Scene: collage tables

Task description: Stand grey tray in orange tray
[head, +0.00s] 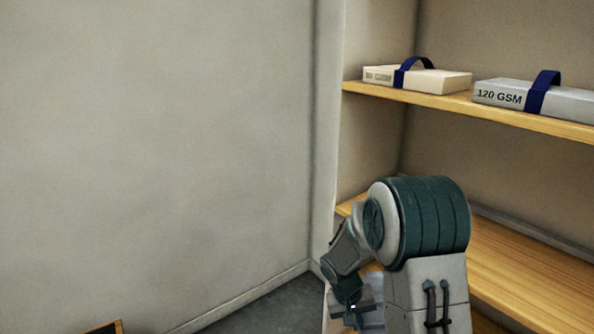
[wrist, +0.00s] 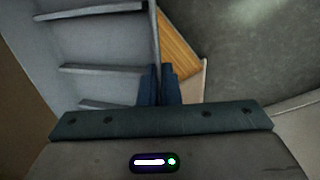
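A grey compartmented piece, which looks like the grey tray (wrist: 95,45), fills the upper left of the wrist view, with several ledge-like dividers. My gripper (wrist: 158,72) has its two dark blue fingers close together on either side of the tray's thin edge wall, and appears shut on it. In the head view my gripper is mostly hidden behind my arm, low at the centre right; pale grey parts (head: 370,314) show there, probably the tray. I cannot make out the orange tray for certain; only an orange-edged dark corner (head: 105,328) shows at the bottom left.
A wooden shelf (head: 545,122) at the right holds a cream pack (head: 440,82) and a grey pack (head: 498,96), both with blue straps. A lower wooden shelf (head: 530,285) is bare where visible. A plain wall (head: 150,150) fills the left, with grey floor (head: 265,308) below.

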